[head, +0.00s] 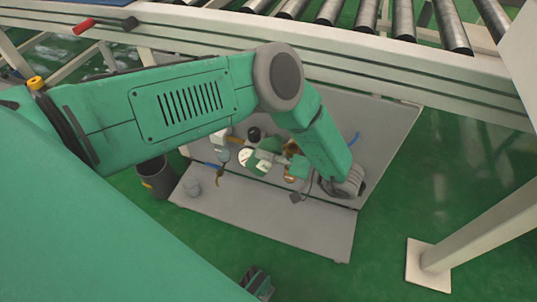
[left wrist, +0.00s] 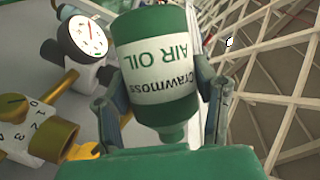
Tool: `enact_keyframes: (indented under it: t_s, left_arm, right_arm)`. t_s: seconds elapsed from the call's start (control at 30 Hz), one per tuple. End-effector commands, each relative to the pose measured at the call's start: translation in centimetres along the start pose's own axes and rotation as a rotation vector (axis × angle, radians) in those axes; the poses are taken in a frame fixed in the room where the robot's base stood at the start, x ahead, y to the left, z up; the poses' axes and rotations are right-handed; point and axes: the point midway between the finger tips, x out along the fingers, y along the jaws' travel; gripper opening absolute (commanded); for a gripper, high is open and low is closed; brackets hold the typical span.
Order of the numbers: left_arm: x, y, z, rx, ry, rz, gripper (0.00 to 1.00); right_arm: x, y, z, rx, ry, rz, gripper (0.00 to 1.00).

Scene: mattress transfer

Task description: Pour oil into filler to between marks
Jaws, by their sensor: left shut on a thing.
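A green oil bottle with a white "AIR OIL" label (left wrist: 158,75) is between the two fingers of my left gripper (left wrist: 165,100) in the left wrist view. Its lettering is upside down there, and its narrow neck points to the bottom of the picture. In the head view, the green and white bottle (head: 262,160) is small, over the grey panel, with my left gripper (head: 286,164) at its right. I cannot make out the filler's opening, its marks or any oil level. A dark green part at the bottom edge may be my right gripper (head: 257,283); its fingers are unclear.
A round white gauge (left wrist: 83,38) and a brass dial with numbers (left wrist: 20,115) are left of the bottle. A roller conveyor (head: 405,25) runs behind.

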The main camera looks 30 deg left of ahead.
Motion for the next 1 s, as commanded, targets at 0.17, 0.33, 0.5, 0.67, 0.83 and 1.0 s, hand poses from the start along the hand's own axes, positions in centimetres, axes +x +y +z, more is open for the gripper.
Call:
enact_keyframes:
  t_s: [0.17, 0.33, 0.5, 0.67, 0.83, 1.0]
  left_arm:
    - [0.00, -0.03, -0.04, 0.000, 0.001, -0.001, 0.06]
    - [0.01, -0.03, -0.04, -0.001, 0.001, -0.001, 0.06]
    - [0.00, -0.04, -0.06, 0.000, 0.001, -0.001, 0.06]
    - [-0.08, -0.13, -0.23, 0.015, 0.005, -0.007, 0.06]
    - [-0.16, -0.33, -0.51, 0.046, 0.011, -0.020, 0.06]
    - [-0.18, -0.43, -0.65, 0.063, 0.013, -0.027, 0.06]
  right_arm:
    - [-0.02, 0.00, -0.05, 0.000, 0.001, 0.000, 0.00]
    - [-0.02, 0.00, -0.05, 0.000, 0.001, 0.000, 0.00]
    - [-0.02, 0.00, -0.05, 0.000, 0.001, 0.000, 0.00]
    - [0.00, 0.00, -0.05, 0.000, 0.001, 0.000, 0.00]
    - [0.02, 0.00, -0.05, 0.000, 0.001, 0.000, 0.00]
    - [0.03, 0.00, -0.05, 0.000, 0.001, 0.000, 0.00]
